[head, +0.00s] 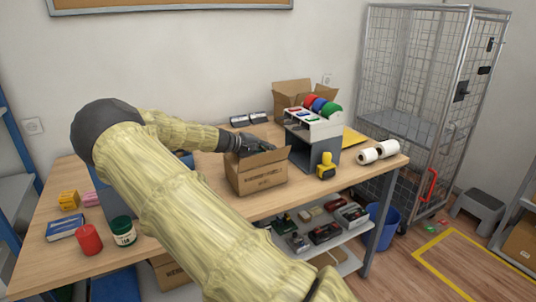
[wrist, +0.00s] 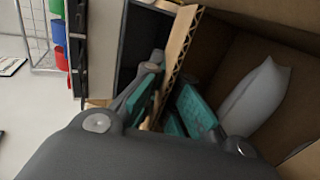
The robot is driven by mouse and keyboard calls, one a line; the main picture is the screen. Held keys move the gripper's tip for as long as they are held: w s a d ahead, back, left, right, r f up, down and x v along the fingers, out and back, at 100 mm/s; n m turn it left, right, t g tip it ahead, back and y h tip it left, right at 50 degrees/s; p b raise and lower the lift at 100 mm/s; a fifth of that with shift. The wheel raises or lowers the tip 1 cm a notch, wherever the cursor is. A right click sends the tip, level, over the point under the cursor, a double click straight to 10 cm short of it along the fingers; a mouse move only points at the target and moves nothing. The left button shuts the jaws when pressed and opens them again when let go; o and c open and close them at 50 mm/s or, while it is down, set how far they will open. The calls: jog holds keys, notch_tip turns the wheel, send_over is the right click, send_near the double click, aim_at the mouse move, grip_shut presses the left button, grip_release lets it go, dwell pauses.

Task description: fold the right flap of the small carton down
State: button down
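The small carton (head: 262,180) is a brown cardboard box near the front edge of the counter. A raised flap (head: 266,157) shows at its upper right in the head view. My gripper (head: 257,146) is at the top of the carton, behind that flap and partly hidden by it. In the wrist view, my gripper's teal-padded fingers (wrist: 166,106) stand apart on either side of an upright cardboard flap (wrist: 178,48). The gap between the pads looks wider than the flap. Inside the carton lies a grey-white pouch (wrist: 255,97).
A grey organiser (head: 318,132) with coloured rolls (head: 320,105) stands right of the carton, with a yellow tape dispenser (head: 326,166) in front. An open carton (head: 292,93) is behind. White rolls (head: 378,151) lie at the right end. A red can (head: 88,239) and green jar (head: 123,231) stand left.

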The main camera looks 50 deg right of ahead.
dwell(0.3)
jog(key=c, duration=1.6)
grip_release()
jog(key=shift+o, duration=0.2)
notch_tip(320, 180, up, 10)
